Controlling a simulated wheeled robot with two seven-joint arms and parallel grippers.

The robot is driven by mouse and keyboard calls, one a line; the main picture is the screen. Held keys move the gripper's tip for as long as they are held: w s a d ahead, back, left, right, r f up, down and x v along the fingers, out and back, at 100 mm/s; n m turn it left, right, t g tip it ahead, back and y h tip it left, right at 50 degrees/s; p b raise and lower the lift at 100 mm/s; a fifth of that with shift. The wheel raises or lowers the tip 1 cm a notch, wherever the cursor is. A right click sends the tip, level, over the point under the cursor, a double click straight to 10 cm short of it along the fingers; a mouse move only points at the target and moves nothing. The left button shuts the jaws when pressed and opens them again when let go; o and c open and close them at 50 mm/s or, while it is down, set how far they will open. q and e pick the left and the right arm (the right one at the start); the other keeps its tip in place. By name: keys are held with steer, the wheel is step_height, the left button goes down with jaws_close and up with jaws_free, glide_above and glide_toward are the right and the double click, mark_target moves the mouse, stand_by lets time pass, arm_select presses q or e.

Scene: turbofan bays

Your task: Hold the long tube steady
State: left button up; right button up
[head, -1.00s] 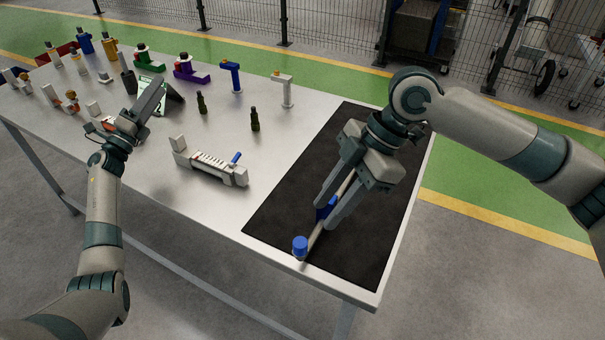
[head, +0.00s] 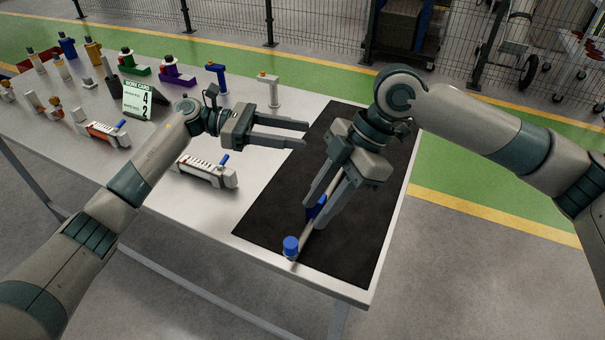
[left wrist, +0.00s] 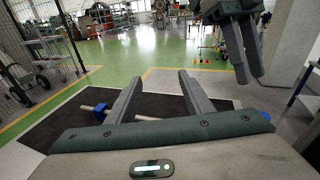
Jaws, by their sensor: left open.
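In the left wrist view, part of the tube (left wrist: 148,118) shows between my left fingers. My left gripper (head: 306,133) is open and empty, over the mat's left edge, apart from the tube. My right gripper (head: 312,217) points down over the tube with its fingers apart. The left wrist view shows its fingertips (left wrist: 250,80) clear of the tube.
A grey fixture with a blue handle (head: 207,171) stands on the table left of the mat. A work card (head: 138,100), a grey stand (head: 270,90) and several coloured parts fill the back left. The mat's right part is clear.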

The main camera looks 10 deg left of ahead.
arm_select(q)
steer(key=s+d+f+m+g+y, duration=0.3)
steer(key=s+f+m+g, duration=0.1)
steer(key=s, duration=0.3)
steer(key=shift+s+f, duration=0.2)
steer(key=shift+f, duration=0.4)
steer(key=shift+f, duration=0.1)
step_height(320, 180, down, 8)
steer(key=shift+d+f, duration=0.1)
steer(key=x, duration=0.7)
steer(key=shift+s+d, duration=0.15)
steer(key=shift+d, duration=0.05)
